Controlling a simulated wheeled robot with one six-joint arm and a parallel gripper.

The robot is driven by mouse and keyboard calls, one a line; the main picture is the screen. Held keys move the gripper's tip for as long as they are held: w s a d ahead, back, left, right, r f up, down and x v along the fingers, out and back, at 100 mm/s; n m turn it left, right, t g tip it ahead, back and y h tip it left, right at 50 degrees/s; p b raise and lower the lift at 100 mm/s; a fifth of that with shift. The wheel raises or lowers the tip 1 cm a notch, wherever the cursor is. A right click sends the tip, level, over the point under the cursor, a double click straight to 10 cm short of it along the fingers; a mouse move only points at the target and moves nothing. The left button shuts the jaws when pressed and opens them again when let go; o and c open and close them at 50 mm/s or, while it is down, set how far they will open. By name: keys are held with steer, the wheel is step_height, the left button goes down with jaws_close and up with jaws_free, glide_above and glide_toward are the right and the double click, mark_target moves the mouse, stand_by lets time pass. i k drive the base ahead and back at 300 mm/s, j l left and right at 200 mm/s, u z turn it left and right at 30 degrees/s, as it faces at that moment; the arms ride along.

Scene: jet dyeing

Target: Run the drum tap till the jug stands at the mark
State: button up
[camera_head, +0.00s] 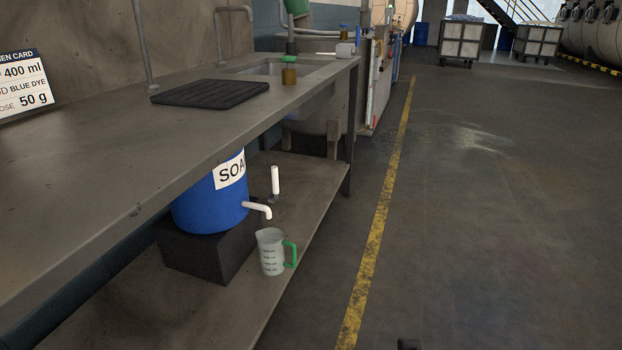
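The blue drum (208,206), with a white label reading "SOA", stands on a dark block under the bench. Its white tap spout (257,208) points out to the right and bends down at the end. A white upright handle (275,180) rises near the spout. No stream shows from the spout, and I cannot tell the level in the jug. My gripper is not clearly in view.
The bench top (150,135) overhangs the drum. A black ribbed mat (210,93) and a sink (275,68) are on it. The lower shelf (225,308) has an open front edge.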

mark_target(274, 169)
steer(key=k, duration=0.1)
steer(key=i+j, duration=0.25)
steer(key=i, duration=0.2)
steer(key=i+j+u, duration=0.1)
steer(key=i+j, duration=0.15)
steer(key=i, duration=0.25)
